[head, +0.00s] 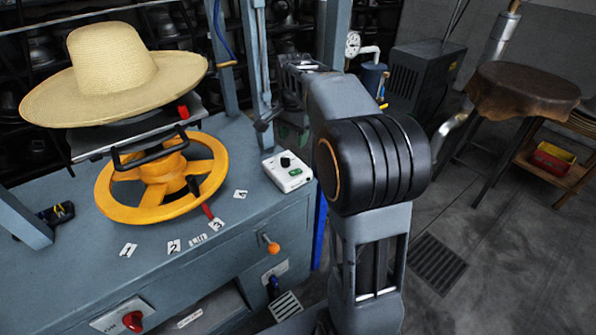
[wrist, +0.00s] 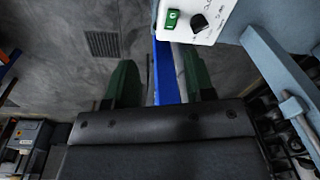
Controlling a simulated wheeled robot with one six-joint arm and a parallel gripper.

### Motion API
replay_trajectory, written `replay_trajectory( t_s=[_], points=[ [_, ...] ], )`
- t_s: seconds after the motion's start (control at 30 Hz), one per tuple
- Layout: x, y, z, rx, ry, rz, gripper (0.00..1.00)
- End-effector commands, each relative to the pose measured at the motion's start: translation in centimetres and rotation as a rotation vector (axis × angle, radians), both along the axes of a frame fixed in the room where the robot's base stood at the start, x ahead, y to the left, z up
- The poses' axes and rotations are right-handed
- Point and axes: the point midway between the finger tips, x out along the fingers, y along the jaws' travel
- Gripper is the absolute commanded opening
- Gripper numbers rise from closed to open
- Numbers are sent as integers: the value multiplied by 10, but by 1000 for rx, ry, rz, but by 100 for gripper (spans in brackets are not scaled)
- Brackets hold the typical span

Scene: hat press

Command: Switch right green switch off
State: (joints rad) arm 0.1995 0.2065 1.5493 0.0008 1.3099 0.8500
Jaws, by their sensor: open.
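The green switch (head: 295,172) is a small green rectangle on a white control box (head: 291,181), beside a black knob (head: 286,161). The box sits at the right edge of the press table. In the wrist view the green switch (wrist: 172,19) and the black knob (wrist: 200,23) are at the top, and the box (wrist: 211,8) is cut off by the frame. My gripper (wrist: 160,84) has two dark green fingers spread apart with nothing between them. The switch lies beyond the fingertips, and no contact shows. In the head view my arm mostly hides the gripper. I cannot tell the switch's on or off position.
A straw hat (head: 110,75) rests on the press above a yellow handwheel (head: 125,208). A red knob (head: 133,320) and an orange-tipped lever (head: 272,246) are on the table front. Grey posts (head: 255,65) stand behind the box. A stool (head: 520,90) is at right.

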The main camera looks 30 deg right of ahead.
Motion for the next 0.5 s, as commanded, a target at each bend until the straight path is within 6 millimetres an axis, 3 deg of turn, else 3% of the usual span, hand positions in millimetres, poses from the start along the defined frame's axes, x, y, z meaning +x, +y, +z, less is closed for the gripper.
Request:
replay_trajectory(
  t_s=[0.03, 0.2, 0.5],
  points=[
    [14, -10, -10, 7, 17, -71, 49],
    [40, -31, -25, 21, 56, -248, 49],
    [50, -40, -54, 26, 76, -332, 49]
  ],
)
